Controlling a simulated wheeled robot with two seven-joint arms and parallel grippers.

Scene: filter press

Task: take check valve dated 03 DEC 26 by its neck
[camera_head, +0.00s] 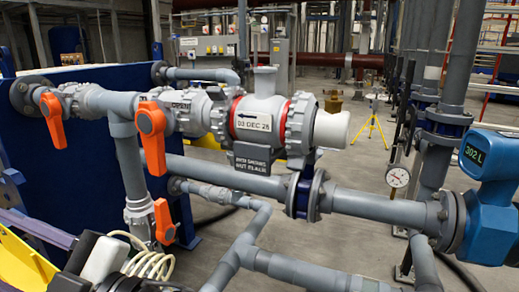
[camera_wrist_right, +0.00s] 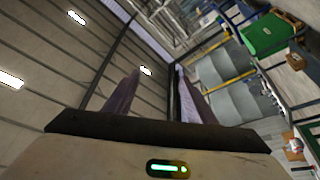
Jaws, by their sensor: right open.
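A grey check valve (camera_head: 259,120) with red rings sits in the upper pipe run in the head view. Its white label reads 03 DEC and a year whose last digit is too small to be sure of. A short grey neck with a flared top (camera_head: 265,80) stands upright on its body. An arrow on the body points left. My right gripper (camera_wrist_right: 158,88) shows only in the right wrist view, open and empty, with the ceiling and far racks beyond it.
Orange valve handles (camera_head: 151,138) stand left of the check valve, and a white pipe end (camera_head: 331,129) is on its right. A grey pipe (camera_head: 380,208) runs below. A blue meter (camera_head: 489,205) and a dial gauge (camera_head: 398,176) are at right. White coiled hose (camera_head: 150,264) lies lower left.

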